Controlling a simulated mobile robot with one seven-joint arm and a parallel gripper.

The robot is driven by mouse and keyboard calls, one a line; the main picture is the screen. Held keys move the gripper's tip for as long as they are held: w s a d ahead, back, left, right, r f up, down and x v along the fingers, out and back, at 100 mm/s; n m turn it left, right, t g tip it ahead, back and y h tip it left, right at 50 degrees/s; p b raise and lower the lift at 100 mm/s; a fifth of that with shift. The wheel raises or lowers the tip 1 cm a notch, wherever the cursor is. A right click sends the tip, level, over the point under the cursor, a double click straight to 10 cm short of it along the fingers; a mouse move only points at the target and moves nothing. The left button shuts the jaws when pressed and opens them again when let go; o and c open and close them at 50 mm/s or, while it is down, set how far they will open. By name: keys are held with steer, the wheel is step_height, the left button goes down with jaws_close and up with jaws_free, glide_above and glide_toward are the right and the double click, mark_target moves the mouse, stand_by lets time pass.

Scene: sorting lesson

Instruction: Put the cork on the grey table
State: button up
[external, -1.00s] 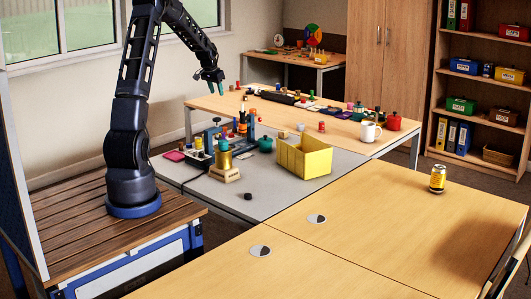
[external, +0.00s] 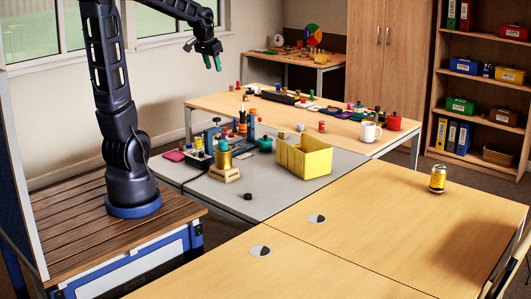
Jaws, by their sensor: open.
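The grey table (external: 285,197) stands in the middle, between my base and the wooden tables. I cannot pick out the cork for sure. A small tan piece (external: 300,127) behind the yellow bin, on the far wooden table, may be it, but it is too small to tell. My gripper (external: 213,63) is open, with teal fingertips pointing down. It is high in the air, up and to the left of the grey table's things, with nothing seen between its fingers.
On the grey table are a yellow bin (external: 304,158), a brass cylinder on a wooden stand (external: 224,168), a teal pot (external: 265,144) and a small black disc (external: 248,196). The far wooden table (external: 345,138) is crowded. The grey table's front is mostly clear.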

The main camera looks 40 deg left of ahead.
steer(key=s+d+f, duration=0.1)
steer(key=s+d, duration=0.3)
steer(key=s, duration=0.7)
steer(key=s+d+h, duration=0.1)
steer(key=s+d, duration=0.3)
steer(key=s, duration=0.7)
steer(key=shift+s+d+f, duration=0.15)
steer(key=shift+s+f, duration=0.25)
